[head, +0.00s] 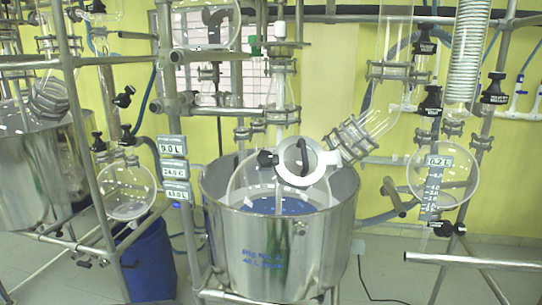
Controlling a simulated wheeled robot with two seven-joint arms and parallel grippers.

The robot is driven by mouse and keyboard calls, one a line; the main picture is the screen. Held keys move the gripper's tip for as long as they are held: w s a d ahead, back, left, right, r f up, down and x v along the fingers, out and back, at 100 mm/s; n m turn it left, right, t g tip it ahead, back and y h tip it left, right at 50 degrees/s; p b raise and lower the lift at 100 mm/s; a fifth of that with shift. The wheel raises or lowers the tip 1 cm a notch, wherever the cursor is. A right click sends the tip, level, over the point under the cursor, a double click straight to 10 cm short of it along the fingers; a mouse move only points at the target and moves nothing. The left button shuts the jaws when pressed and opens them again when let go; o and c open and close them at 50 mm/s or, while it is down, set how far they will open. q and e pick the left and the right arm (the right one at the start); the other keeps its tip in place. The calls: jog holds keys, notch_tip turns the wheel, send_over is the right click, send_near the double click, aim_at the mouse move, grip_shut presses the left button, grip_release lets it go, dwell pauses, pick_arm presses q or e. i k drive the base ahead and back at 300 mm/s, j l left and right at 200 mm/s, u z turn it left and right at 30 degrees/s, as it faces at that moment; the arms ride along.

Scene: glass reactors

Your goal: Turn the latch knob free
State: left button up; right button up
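A round white-rimmed port cover (308,161) with a clear middle sits on top of the glass reactor vessel (240,184). A small black knob (267,158) is at the left edge of this cover and looks like the latch knob. It appears to touch or nearly touch the white rim; whether it is tight or loose cannot be told. The vessel sits in a steel bath (280,249), with blue contents (282,206) showing inside. Neither of my grippers is in view.
Metal frame posts (168,62) stand left of the bath. Angled glass pipework (366,135) rises close to the cover's right. A round receiver flask (443,176) hangs at right. A horizontal bar (475,262) crosses the lower right. A blue drum (150,262) stands lower left.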

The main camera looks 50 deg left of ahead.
aim_at(265, 158)
jog(key=u, duration=1.6)
